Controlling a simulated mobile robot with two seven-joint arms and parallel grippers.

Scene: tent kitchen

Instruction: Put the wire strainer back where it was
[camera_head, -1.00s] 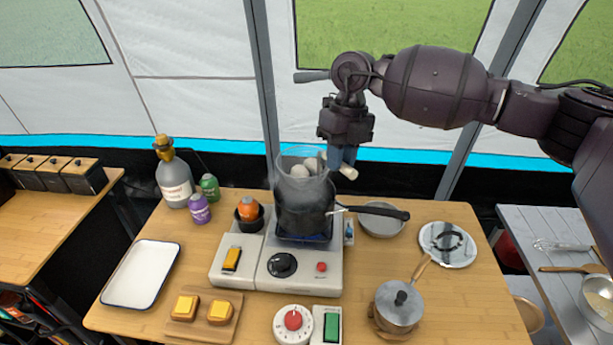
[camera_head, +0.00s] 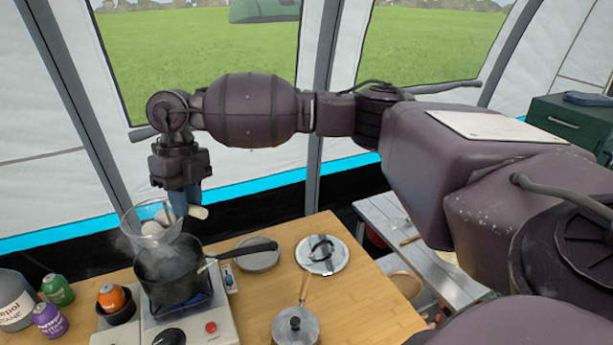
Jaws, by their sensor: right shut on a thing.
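The wire strainer (camera_head: 150,228) is a see-through mesh cone with pale round things, like eggs, in it. My right gripper (camera_head: 187,208) is shut on its light handle (camera_head: 199,212) and holds it tilted above the dark pot (camera_head: 168,270). The pot stands on the lit stove (camera_head: 205,322), and steam rises around the strainer. I cannot tell whether the strainer's lower tip is inside the pot's rim. My left gripper is not in view.
The pot's black handle (camera_head: 247,250) points right. A grey bowl (camera_head: 258,258), a round lid (camera_head: 322,254) and a small lidded saucepan (camera_head: 296,325) stand right of the stove. Bottles, one of them green (camera_head: 57,290), stand at left. Bare table (camera_head: 365,290) shows at right.

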